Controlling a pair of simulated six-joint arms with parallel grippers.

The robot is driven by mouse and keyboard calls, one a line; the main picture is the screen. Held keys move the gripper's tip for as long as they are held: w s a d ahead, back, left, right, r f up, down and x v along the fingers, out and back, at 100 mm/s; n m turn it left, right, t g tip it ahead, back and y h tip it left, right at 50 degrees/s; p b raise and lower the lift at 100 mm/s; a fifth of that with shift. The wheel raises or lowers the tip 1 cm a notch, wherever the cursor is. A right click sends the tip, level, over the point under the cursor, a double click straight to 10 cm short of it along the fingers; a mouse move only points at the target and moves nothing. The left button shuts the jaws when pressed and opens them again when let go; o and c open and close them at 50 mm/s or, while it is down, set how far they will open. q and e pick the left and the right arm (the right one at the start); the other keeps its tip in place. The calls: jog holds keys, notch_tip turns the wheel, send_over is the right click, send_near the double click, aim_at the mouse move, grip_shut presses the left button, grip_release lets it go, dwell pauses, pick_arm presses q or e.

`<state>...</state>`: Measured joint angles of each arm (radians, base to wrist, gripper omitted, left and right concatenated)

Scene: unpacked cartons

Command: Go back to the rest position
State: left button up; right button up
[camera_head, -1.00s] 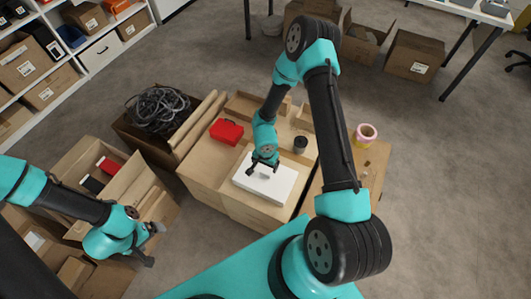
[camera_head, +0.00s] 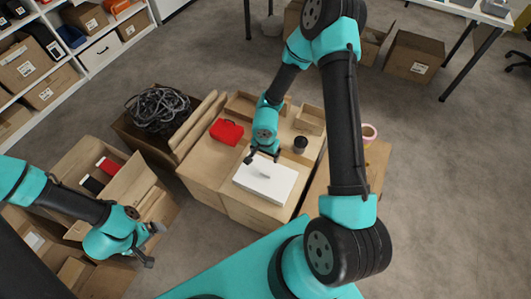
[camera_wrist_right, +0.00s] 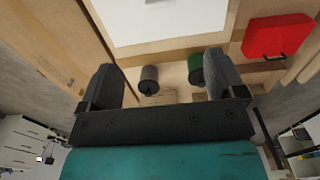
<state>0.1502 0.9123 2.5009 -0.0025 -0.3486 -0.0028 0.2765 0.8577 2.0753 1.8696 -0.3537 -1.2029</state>
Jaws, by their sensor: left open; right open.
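My right gripper (camera_head: 262,156) is open and empty above the far edge of a white flat box (camera_head: 264,184) on the wooden box top. A small grey object (camera_head: 262,173) lies on the white box. In the right wrist view, the two dark fingers of my right gripper (camera_wrist_right: 165,85) stand wide apart, with nothing between them at their own height. The white box (camera_wrist_right: 165,20) is at the top of that view. My left gripper (camera_head: 152,244) is open and empty at the lower left, by the open carton's edge.
On the wooden box (camera_head: 205,177) are a red case (camera_head: 226,131), a dark cup (camera_head: 300,144) and small wooden trays (camera_head: 309,119). A carton of black cables (camera_head: 158,107) stands left. A carton (camera_head: 125,185) holds red and black items. A pink roll (camera_head: 370,133) is partly hidden behind my right arm.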

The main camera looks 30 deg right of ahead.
jog(key=shift+s, duration=0.1)
dwell(0.5)
jog(key=s+a+f+n+y, duration=0.1)
jog(key=s+a+n+y, duration=0.2)
jog(key=s+n, duration=0.5)
jog(key=shift+s+a+f+n+t+y, duration=0.25)
jog(key=shift+a+f+n+t+y, duration=0.15)
jog(key=shift+a+n, duration=0.35)
dwell(1.2)
